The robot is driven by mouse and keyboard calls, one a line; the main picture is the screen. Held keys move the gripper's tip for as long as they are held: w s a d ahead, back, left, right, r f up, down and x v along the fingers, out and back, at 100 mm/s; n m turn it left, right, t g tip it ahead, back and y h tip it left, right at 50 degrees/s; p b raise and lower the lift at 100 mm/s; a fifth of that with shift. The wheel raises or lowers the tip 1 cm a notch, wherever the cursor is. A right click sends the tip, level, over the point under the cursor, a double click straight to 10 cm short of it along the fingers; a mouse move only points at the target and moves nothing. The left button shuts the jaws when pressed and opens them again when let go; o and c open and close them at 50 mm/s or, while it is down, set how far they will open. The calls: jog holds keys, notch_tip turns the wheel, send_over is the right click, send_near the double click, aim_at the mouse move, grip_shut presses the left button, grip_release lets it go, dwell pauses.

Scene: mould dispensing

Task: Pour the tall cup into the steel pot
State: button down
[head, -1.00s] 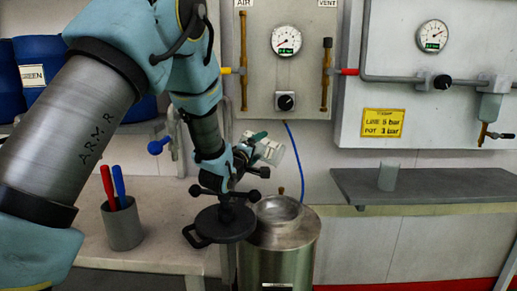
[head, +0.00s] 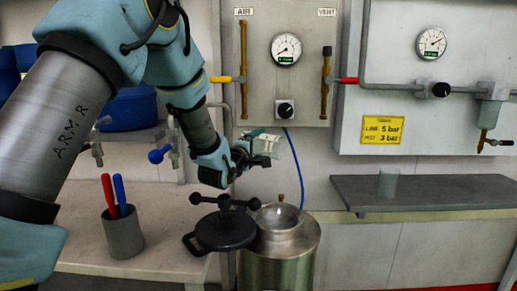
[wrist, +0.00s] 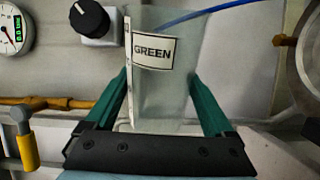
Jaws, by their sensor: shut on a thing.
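The tall cup (head: 270,144) is clear, with a white label reading GREEN in the wrist view (wrist: 150,75). My gripper (head: 262,146) is shut on it; in the wrist view its green fingers (wrist: 162,100) clasp both sides. The cup looks tipped well over in the head view, above the steel pot and apart from it. I cannot make out any contents. The steel pot (head: 280,248) stands below, with a round funnel-like opening (head: 279,215) on top. Part of its round metal rim shows at the right edge of the wrist view (wrist: 309,60).
A black lid with knobs (head: 225,231) sits just left of the pot opening. A grey holder (head: 122,235) with red and blue pens stands on the bench. A small clear cup (head: 388,182) is on the grey shelf (head: 430,193). The gauge panel (head: 262,95) is close behind.

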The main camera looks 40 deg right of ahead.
jog(key=n, duration=0.5)
jog(key=shift+w+r+n, duration=0.15)
jog(key=shift+r+n, duration=0.15)
jog(key=n, duration=0.1)
jog(key=n+p, duration=0.1)
jog(key=n, duration=0.3)
jog(key=shift+r, duration=0.35)
jog(key=n, duration=0.2)
jog(key=n+p, duration=0.1)
jog(key=n, duration=0.1)
jog(key=n+p, duration=0.1)
jog(key=n, duration=0.1)
jog(key=shift+r+n, duration=0.25)
jog(key=shift+n, duration=0.75)
jog(key=shift+s+a, duration=0.1)
jog(key=shift+s, duration=0.1)
